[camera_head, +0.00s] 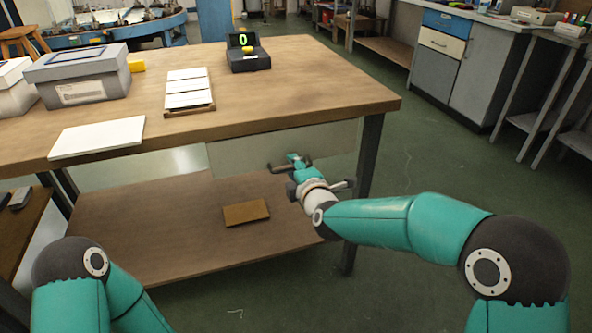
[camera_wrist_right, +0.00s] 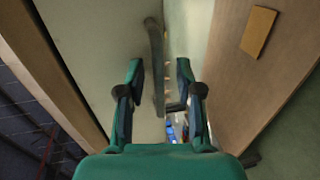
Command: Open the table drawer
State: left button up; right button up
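The table drawer (camera_head: 238,157) has a pale front below the brown table top and looks shut. Its grey bar handle (camera_wrist_right: 155,65) shows in the right wrist view, running between the two fingers of my right gripper (camera_wrist_right: 160,76). The fingers are apart, with a gap on both sides of the bar. In the head view my right gripper (camera_head: 292,163) is in front of the drawer and covers part of the handle. My left gripper is out of view; only part of the left arm shows at the bottom left.
A brown block (camera_head: 246,212) lies on the lower shelf (camera_head: 150,235). Floor is clear right of the table.

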grip_shut()
dwell(0.3)
